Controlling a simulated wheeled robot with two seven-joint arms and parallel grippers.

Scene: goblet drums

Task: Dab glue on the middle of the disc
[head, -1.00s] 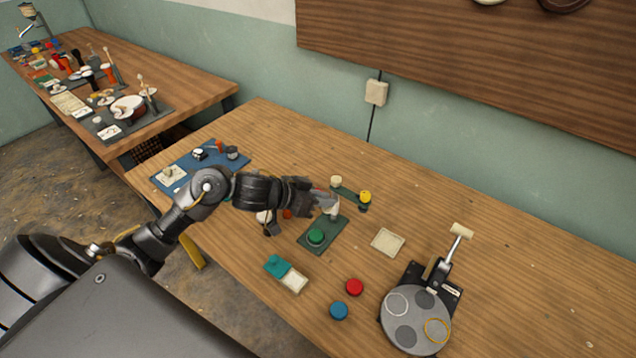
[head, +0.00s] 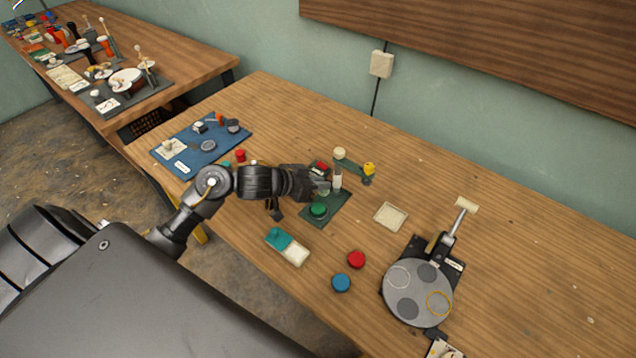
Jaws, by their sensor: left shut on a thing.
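A small green disc (head: 318,209) lies on a dark green mat (head: 318,221) in the middle of the table. My left gripper (head: 324,186) is just behind the disc, above the mat's far side. It is shut on a small pale bottle (head: 337,182), which looks about upright. The bottle's lower end is behind and right of the disc, seemingly apart from it. The fingers partly hide the bottle, and I cannot tell whether it touches the mat. A larger grey round plate (head: 408,280) with circles on it sits on a black base at right. My right gripper is not in view.
A yellow-topped piece (head: 368,170) and a cream knob (head: 339,153) stand close behind the bottle. A pale square tray (head: 391,217), a red disc (head: 356,259), a blue disc (head: 341,283) and a teal-and-cream block (head: 287,246) lie nearby. The table's back right is clear.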

